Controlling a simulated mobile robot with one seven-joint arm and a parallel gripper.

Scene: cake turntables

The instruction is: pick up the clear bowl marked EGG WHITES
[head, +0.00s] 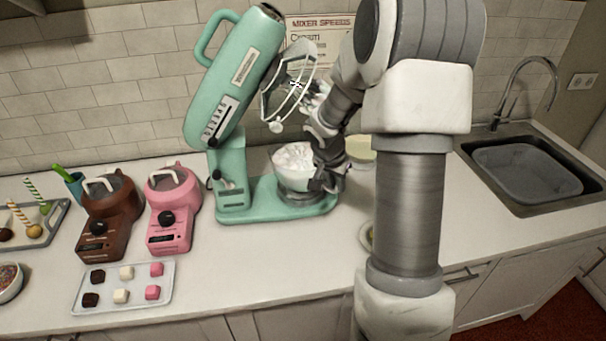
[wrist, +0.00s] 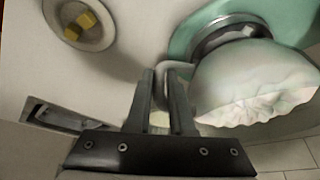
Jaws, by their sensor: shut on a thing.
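A bowl (head: 296,183) heaped with white fluff stands on the mint mixer's base, under the raised head. In the wrist view the same bowl (wrist: 232,85) shows pale sides and a grey handle (wrist: 181,68) at its left. My gripper (wrist: 160,80) is shut on this handle, at the bowl's right side in the head view. My gripper (head: 325,185) partly covers the bowl there. Another bowl (head: 362,152) with pale yellowish contents stands behind my gripper, mostly hidden. I can read no EGG WHITES mark on either bowl.
A small dish (wrist: 80,22) with yellow cubes stands nearby. Brown (head: 108,215) and pink (head: 172,210) machines and a tray of cubes (head: 122,306) are at left. The sink (head: 535,165) is at right.

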